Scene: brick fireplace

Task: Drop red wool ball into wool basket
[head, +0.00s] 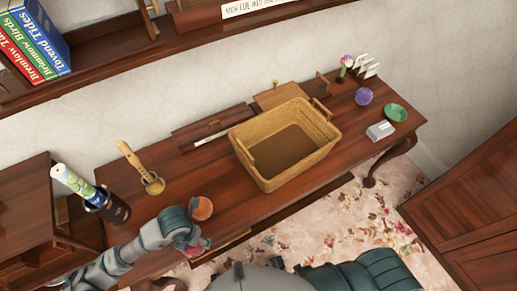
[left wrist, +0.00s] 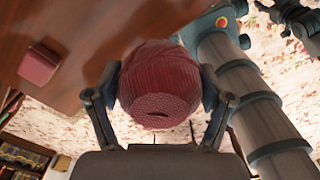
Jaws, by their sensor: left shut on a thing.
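The red wool ball (left wrist: 160,84) is between the two fingers of my left gripper (left wrist: 160,100) in the left wrist view. In the head view the left gripper (head: 193,244) is low, by the front edge of the table, and only a little of the red ball (head: 200,247) shows. The wicker wool basket (head: 270,178) stands upright on the table, right of and beyond the gripper. It is open at the top and its visible floor looks empty. A dark gripper-like part, possibly my right gripper (left wrist: 290,18), is cut off at the top right of the left wrist view.
A round orange thing (head: 201,208) is beside my left gripper. A wooden holder (head: 152,182) and a dark cup (head: 112,207) with rolled papers stand left.

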